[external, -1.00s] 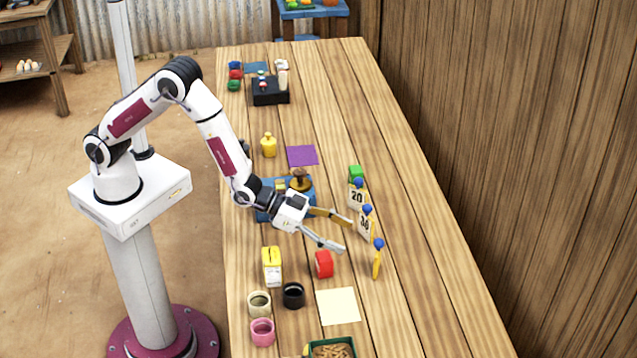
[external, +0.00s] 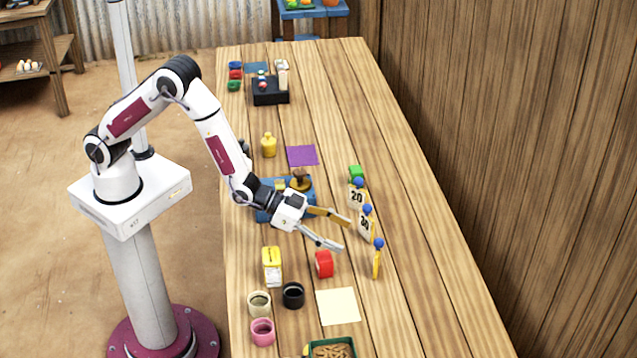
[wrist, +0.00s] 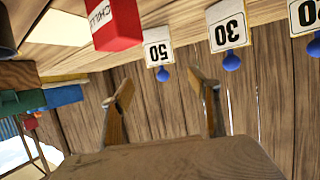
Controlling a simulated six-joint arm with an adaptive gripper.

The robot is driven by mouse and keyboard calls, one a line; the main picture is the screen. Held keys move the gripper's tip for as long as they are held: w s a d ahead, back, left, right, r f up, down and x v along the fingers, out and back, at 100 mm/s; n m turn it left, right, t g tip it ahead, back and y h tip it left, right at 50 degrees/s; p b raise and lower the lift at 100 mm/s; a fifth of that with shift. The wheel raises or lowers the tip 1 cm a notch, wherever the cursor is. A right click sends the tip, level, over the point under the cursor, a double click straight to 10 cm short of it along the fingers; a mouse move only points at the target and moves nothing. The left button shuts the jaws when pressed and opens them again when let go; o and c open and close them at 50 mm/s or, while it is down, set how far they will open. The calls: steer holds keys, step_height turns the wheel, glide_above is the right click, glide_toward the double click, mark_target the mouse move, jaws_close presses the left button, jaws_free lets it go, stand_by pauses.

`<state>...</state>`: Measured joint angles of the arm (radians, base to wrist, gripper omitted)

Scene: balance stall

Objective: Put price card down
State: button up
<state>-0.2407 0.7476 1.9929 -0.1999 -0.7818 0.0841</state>
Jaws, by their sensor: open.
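Three price cards with blue knobs stand in a row towards the right side of the table. The 20 card (external: 357,198) is farthest, the 30 card (external: 365,224) is in the middle, and the nearest card (external: 377,264) shows nearly edge-on. In the wrist view they appear upside down: the 50 card (wrist: 158,53), the 30 card (wrist: 228,34) and part of the 20 card (wrist: 306,17). My gripper (external: 346,234) is open and empty, its fingers pointing towards the row, just left of the 30 card. Its spread fingers also show in the wrist view (wrist: 163,92).
A red chilli box (external: 324,264) stands near my gripper; a yellow-and-white box (external: 272,268) and several cups are further left. A pale yellow square (external: 338,306) lies in front. A blue scale (external: 268,214) is below my forearm. The table's right side is clear.

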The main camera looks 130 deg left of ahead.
steer(key=s+d+r+m+g+h, duration=0.2)
steer(key=s+d+r+g+h, duration=0.15)
steer(key=s+d+r, duration=1.25)
steer(key=s+d+r+m+g, duration=0.1)
steer(key=s+d, duration=0.1)
steer(key=s, duration=1.2)
steer(key=s+d+r+m+g+h, duration=0.1)
steer(key=s+d+r+g, duration=0.1)
steer(key=s, duration=1.3)
steer(key=shift+s+d, duration=0.15)
steer(key=shift+d, duration=0.05)
steer(key=shift+h, duration=0.25)
stand_by(3.0)
